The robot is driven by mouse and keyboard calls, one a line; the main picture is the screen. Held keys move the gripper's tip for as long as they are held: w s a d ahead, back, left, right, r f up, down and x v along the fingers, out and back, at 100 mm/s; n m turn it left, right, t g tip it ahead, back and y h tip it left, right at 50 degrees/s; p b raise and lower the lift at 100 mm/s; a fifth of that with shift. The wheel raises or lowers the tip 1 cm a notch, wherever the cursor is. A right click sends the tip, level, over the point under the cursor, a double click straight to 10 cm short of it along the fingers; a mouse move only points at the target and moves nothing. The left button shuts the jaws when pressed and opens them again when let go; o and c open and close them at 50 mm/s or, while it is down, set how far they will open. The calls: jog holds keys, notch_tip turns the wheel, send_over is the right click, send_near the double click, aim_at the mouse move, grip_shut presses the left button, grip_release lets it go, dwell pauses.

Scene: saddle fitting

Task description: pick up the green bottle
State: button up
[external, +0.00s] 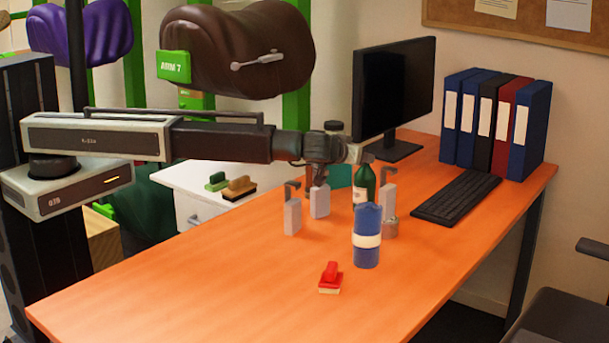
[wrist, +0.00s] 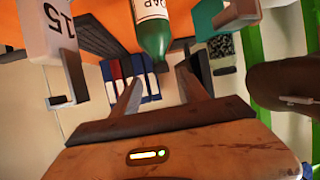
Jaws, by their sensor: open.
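The green bottle (external: 364,183) stands upright on the orange desk (external: 200,285), its lower part hidden behind a blue roll with a white band. In the wrist view the bottle (wrist: 152,38) hangs upside down from the top edge, with a white label and its neck pointing toward my gripper. My gripper (wrist: 157,80) is open and empty. Its two fingers lie on either side of the line to the bottle's neck; I cannot tell whether the neck is between the tips or just beyond. In the external view my gripper (external: 356,153) is by the bottle's top.
The blue roll (external: 367,250) stands in front of the bottle. Grey hooked blocks (external: 292,218) stand left and right of it. A red stamp (external: 330,279) lies nearer. A keyboard (external: 457,198), monitor (external: 393,85) and binders (external: 490,120) are behind. The near-left desk is clear.

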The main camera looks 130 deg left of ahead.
jog(key=b, duration=0.3)
send_over(361, 183)
jog(key=s+a, duration=0.2)
jog(key=a, duration=0.1)
jog(key=f, duration=0.3)
jog(key=shift+w+d, duration=0.1)
jog(key=shift+w, duration=0.1)
grip_shut()
dwell(0.7)
